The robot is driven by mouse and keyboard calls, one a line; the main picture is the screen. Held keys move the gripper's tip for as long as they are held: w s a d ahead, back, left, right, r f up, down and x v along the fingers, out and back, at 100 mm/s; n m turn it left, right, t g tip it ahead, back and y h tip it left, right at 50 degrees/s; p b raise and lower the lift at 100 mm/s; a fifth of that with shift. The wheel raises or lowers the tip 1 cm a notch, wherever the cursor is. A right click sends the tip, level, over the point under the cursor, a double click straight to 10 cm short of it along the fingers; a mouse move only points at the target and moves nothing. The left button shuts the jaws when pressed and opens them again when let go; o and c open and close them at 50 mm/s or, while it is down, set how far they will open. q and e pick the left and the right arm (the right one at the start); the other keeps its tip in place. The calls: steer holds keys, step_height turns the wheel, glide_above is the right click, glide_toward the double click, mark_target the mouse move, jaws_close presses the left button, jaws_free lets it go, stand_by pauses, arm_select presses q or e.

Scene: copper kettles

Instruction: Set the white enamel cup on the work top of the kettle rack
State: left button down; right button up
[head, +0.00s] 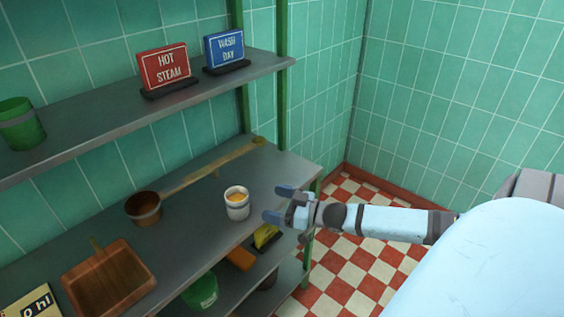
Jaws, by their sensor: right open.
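The white enamel cup (237,206) stands upright on the grey work top (195,226) of the kettle rack, near its front edge. Something orange-yellow shows inside the cup. My right gripper (277,204) is open and empty just to the right of the cup, its two fingers pointing towards it. In the picture there is a small gap between the fingertips and the cup. My left gripper is not in view.
A brown ladle (144,208) with a long wooden handle lies behind the cup. The upper shelf (110,109) holds a red sign (165,67), a blue sign (225,49) and a green cup (20,125). A green bowl (201,291) sits below.

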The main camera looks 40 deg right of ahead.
steer(key=s+a+f+m+g+h, duration=0.1)
steer(key=s+a+f+g+h, duration=0.1)
steer(key=s+a+f, duration=0.6)
steer(key=s+a+f+m+g+h, duration=0.1)
steer(key=s+a+f+g+h, duration=0.2)
steer(key=s+a+f, duration=0.5)
steer(key=s+a, duration=0.1)
steer(key=a, duration=0.5)
steer(key=shift+s+a+m, duration=0.25)
steer(key=shift+s+m, duration=0.05)
step_height(320, 180, up, 11)
steer(key=p, duration=1.1)
steer(key=shift+d+p, duration=0.3)
steer(key=shift+p, duration=0.05)
steer(key=shift+r, duration=0.1)
